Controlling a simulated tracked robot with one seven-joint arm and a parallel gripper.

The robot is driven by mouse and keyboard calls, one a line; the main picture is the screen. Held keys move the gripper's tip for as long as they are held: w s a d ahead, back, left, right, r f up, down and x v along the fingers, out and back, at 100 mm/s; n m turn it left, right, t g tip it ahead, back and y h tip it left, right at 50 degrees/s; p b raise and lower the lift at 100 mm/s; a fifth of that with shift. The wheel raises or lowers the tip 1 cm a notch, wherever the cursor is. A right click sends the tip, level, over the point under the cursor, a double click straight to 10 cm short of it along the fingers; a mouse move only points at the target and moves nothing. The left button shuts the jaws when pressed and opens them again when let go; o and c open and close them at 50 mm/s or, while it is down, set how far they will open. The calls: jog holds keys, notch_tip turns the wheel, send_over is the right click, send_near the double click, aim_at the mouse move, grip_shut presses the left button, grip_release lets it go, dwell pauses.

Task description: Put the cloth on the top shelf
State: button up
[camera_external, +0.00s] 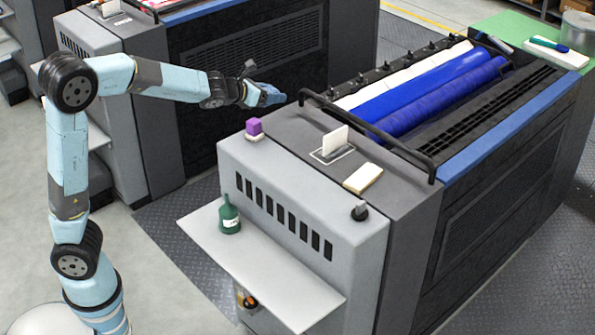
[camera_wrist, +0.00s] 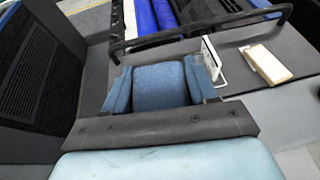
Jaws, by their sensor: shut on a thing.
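My gripper (camera_external: 268,95) is shut on a folded blue cloth (camera_wrist: 160,87). In the wrist view the cloth fills the gap between the two blue fingers. In the external view gripper and cloth are held in the air near the aisle between the two machines, left of the near machine's black rail; the cloth is hard to tell from the fingers there. A light grey shelf (camera_external: 262,268) juts from the front of the near machine, with a green bottle (camera_external: 229,215) on its back left part. What lies under this shelf is mostly hidden.
A black rail (camera_external: 370,130) crosses before the blue rollers (camera_external: 440,95). The shelf's middle and right are clear.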

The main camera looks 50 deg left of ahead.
jog(key=shift+d+f, duration=0.4)
jog(key=shift+f, duration=0.4)
jog(key=shift+d+f, duration=0.35)
jog(key=shift+f, duration=0.45)
jog(key=s+d+f+n+y, duration=0.1)
jog(key=d+f, duration=0.1)
jog(key=s+d+f+n+y, duration=0.1)
jog(key=s+d+f, duration=0.1)
jog(key=f, duration=0.1)
jog(key=s+d+f+n+y, duration=0.1)
jog(key=d+f, duration=0.2)
jog(key=shift+s+d+y, duration=0.1)
jog(key=shift+s+y, duration=0.2)
jog(key=shift+s, duration=0.05)
jog(key=s+d+r+n+y, duration=0.1)
jog(key=s+d+r, duration=0.1)
jog(key=s+d, duration=0.2)
notch_tip(320, 180, up, 8)
jog(key=n+g+y, duration=0.1)
jog(key=n+y, duration=0.1)
send_over(264, 263)
notch_tip(264, 263, down, 39)
jog(key=shift+w+f, duration=0.1)
jog(key=shift+f, duration=0.1)
